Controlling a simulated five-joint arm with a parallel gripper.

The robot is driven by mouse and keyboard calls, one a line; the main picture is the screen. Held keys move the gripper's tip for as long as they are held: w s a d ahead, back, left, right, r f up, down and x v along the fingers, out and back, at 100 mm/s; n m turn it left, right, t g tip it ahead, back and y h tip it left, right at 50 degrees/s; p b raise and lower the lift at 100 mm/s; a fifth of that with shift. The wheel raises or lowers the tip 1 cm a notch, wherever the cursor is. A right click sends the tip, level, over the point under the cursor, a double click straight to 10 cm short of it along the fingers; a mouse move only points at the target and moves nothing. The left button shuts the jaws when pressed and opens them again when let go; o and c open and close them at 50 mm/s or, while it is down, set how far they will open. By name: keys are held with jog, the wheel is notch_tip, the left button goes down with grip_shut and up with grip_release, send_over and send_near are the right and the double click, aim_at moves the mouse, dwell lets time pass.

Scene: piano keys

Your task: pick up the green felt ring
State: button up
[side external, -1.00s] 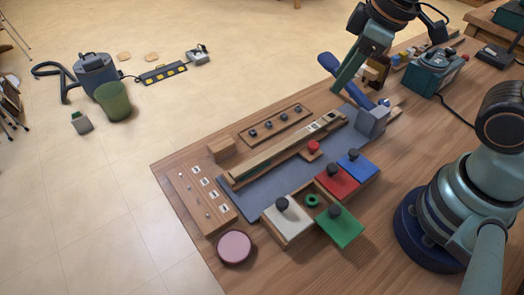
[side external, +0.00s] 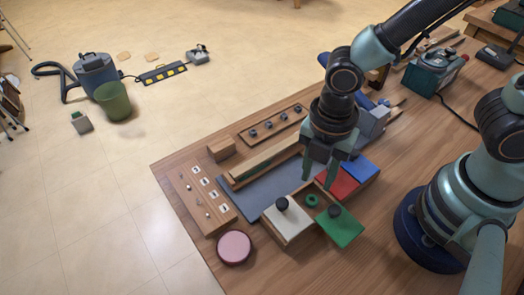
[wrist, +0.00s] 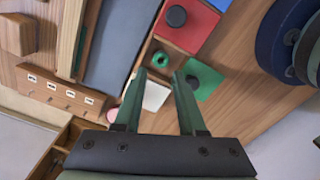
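The green felt ring (side external: 312,200) lies in an open wooden compartment among the coloured lids. It also shows in the wrist view (wrist: 160,57), just beyond my fingertips. My gripper (side external: 319,182) points down above the box with its fingers apart and nothing between them. In the wrist view the two fingers of my gripper (wrist: 160,74) are spread on either side of the line to the ring. The ring is not touched as far as I can see.
Around the compartment are a white lid (side external: 287,219), a green lid (side external: 340,228), a red lid (side external: 337,184) and a blue lid (side external: 359,170), some with dark knobs. A pink round pad (side external: 234,247) lies at the table's front-left edge. Bare wood lies right of the green lid.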

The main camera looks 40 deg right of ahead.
aim_at(312, 196)
jog(key=shift+s+a+f, duration=0.1)
jog(key=shift+s+f, duration=0.05)
jog(key=shift+f, duration=1.05)
jog(key=shift+s+a+f, duration=0.1)
jog(key=shift+f, duration=1.1)
jog(key=shift+w+f, duration=0.1)
jog(key=shift+f, duration=0.7)
grip_shut()
